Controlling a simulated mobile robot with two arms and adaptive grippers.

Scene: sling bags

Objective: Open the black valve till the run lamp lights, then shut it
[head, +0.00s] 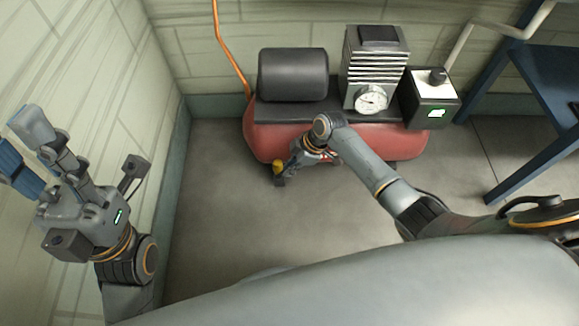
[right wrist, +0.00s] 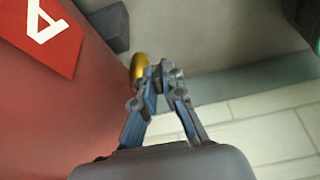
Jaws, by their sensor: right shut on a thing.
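My right gripper (head: 281,172) is low at the left end of the red compressor tank (head: 262,140). In the right wrist view its fingertips (right wrist: 160,76) are closed together beside a brass fitting (right wrist: 139,66). The fitting also shows yellow in the head view (head: 277,166). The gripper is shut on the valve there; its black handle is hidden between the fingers. A pale panel with a green glow (head: 436,113) shows on the box at the tank's right end; I cannot tell if this is the run lamp. My left gripper (head: 24,148) is raised at the left, away from the tank; its opening is unclear.
The box (head: 421,117) has a black knob (head: 437,75) on top. A gauge (head: 371,99), finned pump (head: 375,58) and dark motor (head: 293,74) sit on the tank. An orange hose (head: 222,50) rises behind. A blue bench (head: 549,75) stands right. Floor in front is clear.

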